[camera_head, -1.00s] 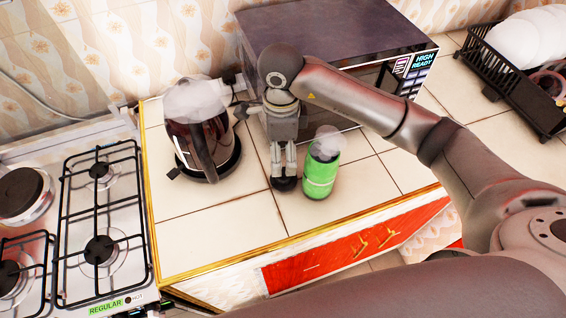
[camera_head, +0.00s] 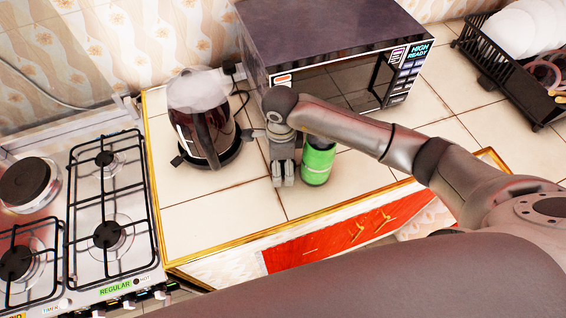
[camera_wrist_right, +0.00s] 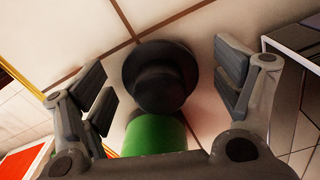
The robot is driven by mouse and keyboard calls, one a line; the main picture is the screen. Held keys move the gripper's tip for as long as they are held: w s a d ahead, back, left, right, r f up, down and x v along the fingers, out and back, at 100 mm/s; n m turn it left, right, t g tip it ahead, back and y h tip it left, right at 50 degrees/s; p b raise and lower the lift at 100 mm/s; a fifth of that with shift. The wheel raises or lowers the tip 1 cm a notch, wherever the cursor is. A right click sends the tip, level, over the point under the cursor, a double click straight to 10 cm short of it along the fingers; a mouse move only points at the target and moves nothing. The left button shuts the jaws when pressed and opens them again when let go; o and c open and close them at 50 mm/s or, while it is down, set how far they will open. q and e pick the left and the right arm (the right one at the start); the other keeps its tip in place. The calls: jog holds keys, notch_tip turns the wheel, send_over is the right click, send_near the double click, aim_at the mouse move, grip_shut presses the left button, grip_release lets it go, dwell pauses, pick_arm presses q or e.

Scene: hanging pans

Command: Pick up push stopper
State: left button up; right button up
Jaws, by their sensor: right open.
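The push stopper, a black rounded knob on a wider dark disc (camera_wrist_right: 160,78), stands between the spread fingers of my right gripper in the right wrist view. In the head view it is hidden by the gripper. My right gripper (camera_head: 284,178) is open and points down at the counter; it also shows in the right wrist view (camera_wrist_right: 165,88). The fingers are on both sides of the stopper, with visible gaps. I cannot tell how high they are above the counter. My left gripper is not in view.
A green can (camera_head: 318,164) stands close to the right of my gripper. A kettle (camera_head: 188,130) is at the left, and a microwave (camera_head: 330,30) is behind. The tiled counter (camera_head: 215,215) is clear in front. A stove (camera_head: 110,200) and dish rack (camera_head: 510,75) flank it.

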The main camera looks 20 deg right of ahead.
jog(key=c, duration=0.9)
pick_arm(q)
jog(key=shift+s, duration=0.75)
pick_arm(e)
jog(key=shift+c, duration=0.2)
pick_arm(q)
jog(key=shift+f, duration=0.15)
pick_arm(e)
jog(key=shift+r, duration=0.1)
